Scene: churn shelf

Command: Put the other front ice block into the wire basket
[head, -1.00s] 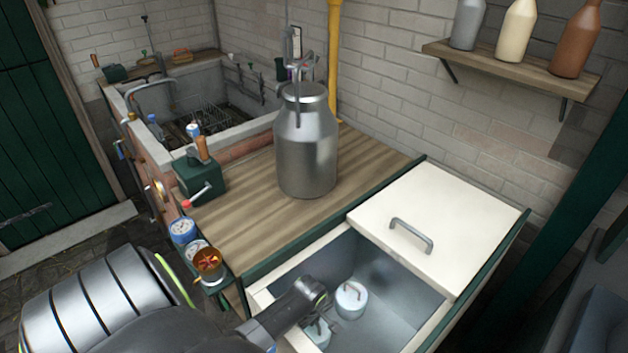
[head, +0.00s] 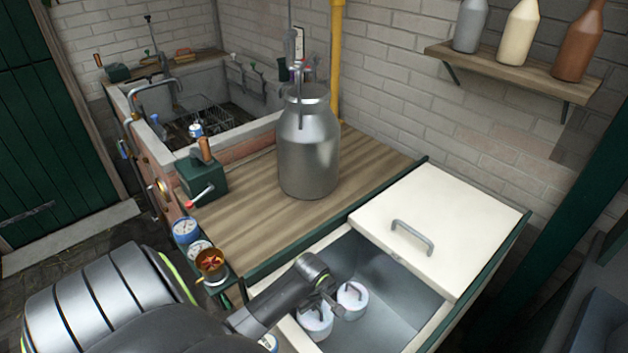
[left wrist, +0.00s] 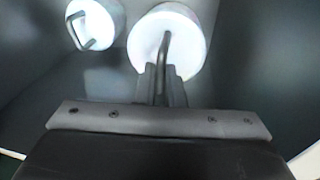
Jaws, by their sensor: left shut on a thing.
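Two white round ice blocks with bar handles are in the open cold chest (head: 400,285). My left gripper (head: 328,303) reaches down into the chest and is shut on the handle of the nearer ice block (head: 315,328). This held block also shows in the left wrist view (left wrist: 185,55), with the fingers around its handle. The other ice block (head: 352,304) stands just to its right; the left wrist view shows it at the upper left (left wrist: 112,18). The wire basket (head: 208,113) sits in the stone sink. My right gripper is not in view.
A large metal churn (head: 308,150) stands on the wooden counter (head: 245,225). A green hand-crank box (head: 205,178) and gauges (head: 186,230) line the counter's left edge. The cream lid (head: 440,220) covers the back of the chest. The sink (head: 240,130) lies beyond the counter.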

